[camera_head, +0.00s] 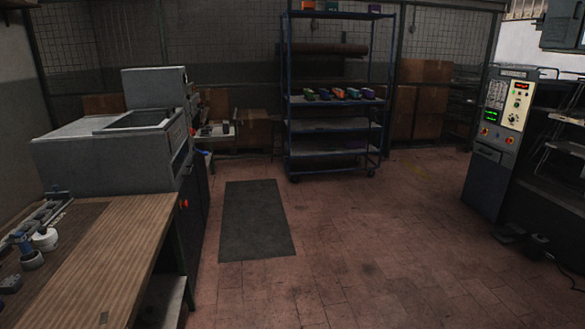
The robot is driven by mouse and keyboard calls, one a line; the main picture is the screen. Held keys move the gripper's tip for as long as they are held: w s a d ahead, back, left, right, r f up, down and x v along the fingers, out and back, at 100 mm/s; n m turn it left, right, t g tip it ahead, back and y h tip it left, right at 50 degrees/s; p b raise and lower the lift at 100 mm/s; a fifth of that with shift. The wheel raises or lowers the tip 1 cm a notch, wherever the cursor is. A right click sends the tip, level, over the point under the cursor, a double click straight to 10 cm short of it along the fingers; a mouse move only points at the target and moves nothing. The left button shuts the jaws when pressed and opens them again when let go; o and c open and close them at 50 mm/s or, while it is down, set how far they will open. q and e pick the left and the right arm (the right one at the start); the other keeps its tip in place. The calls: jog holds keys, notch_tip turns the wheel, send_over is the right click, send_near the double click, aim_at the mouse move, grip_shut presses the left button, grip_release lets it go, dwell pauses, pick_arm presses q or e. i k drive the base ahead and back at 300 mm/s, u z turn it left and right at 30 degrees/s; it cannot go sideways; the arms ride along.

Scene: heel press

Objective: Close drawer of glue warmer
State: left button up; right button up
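Neither of my grippers is in view. I cannot tell for certain which machine is the glue warmer. A dark cabinet machine (490,165) stands at the right, with a lit control panel (517,105), red knobs and a small drawer-like front (488,152) below them. I cannot tell whether that front is open or shut. A large grey machine (110,150) stands at the left, with a recessed opening on top and red buttons on its right side. No clearly pulled-out drawer shows on either machine.
A wooden workbench (100,255) with tools and a tape roll (45,240) is at the lower left. A blue wheeled rack (335,125) with shoes stands at the back. A dark mat (253,220) lies on the tiled floor. A pedal (508,235) and cable are at the right. The middle floor is clear.

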aim_at(225, 130)
jog(key=i, duration=4.05)
jog(key=u, duration=0.95)
